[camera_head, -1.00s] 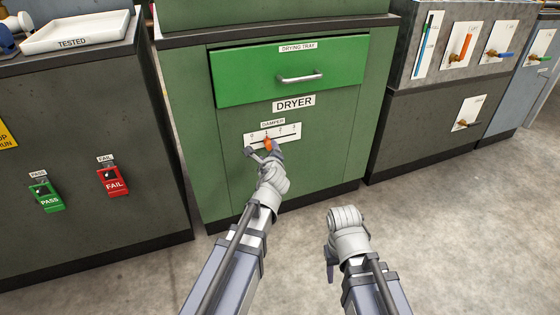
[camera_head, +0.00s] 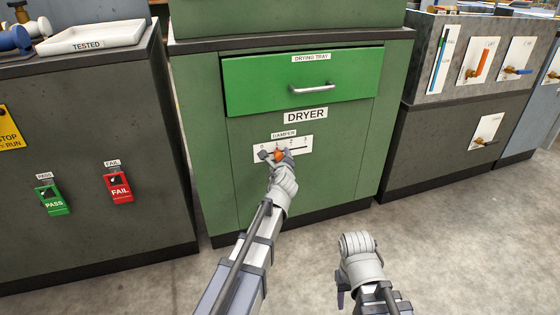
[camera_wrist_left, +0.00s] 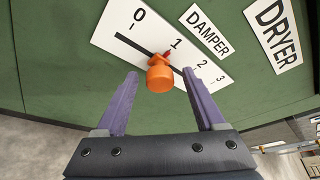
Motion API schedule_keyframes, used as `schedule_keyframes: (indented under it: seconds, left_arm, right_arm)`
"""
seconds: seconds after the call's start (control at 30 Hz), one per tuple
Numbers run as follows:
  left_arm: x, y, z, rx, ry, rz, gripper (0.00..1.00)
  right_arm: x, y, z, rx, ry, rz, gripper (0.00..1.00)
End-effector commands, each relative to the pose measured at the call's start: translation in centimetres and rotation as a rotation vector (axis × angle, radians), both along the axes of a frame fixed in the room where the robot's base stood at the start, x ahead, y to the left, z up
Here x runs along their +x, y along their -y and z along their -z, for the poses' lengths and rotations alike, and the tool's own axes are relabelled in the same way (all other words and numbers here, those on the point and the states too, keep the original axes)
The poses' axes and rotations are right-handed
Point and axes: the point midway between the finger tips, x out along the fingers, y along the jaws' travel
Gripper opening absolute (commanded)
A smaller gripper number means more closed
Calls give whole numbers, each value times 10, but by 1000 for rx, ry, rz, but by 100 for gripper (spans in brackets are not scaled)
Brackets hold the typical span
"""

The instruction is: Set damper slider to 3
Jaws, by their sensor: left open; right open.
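The damper slider is an orange knob (camera_wrist_left: 160,76) on a white scale plate (camera_wrist_left: 126,28) marked 0, 1, 2 and 3, on the dryer front. Its red pointer is at the 1 mark. In the head view the orange knob (camera_head: 281,155) shows between the fingers of my left gripper (camera_head: 272,156). In the left wrist view my left gripper (camera_wrist_left: 160,95) is open, with one purple finger on each side of the knob and gaps between. My right gripper (camera_head: 342,296) is low at the right, away from the dryer; its fingers are mostly hidden.
The green dryer has a drying tray drawer (camera_head: 303,80) with a handle (camera_head: 312,88) above the scale. A dark cabinet with a green PASS switch (camera_head: 52,200) and a red FAIL switch (camera_head: 119,187) stands left. Bare floor lies at the front right.

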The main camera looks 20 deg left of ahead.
Motion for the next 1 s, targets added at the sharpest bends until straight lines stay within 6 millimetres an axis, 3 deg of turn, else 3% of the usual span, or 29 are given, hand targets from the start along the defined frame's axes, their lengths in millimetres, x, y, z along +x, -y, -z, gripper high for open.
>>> schedule_keyframes:
  seconds: [0.1,0.37,1.0]
  left_arm:
    - [12,-3,4,0,0,0,71]
    - [11,-4,3,-1,0,0,71]
    - [11,-4,3,-1,0,0,0]
  right_arm:
    - [0,0,4,0,0,0,50]
    - [0,0,3,0,0,0,50]
    - [0,0,3,0,0,0,50]
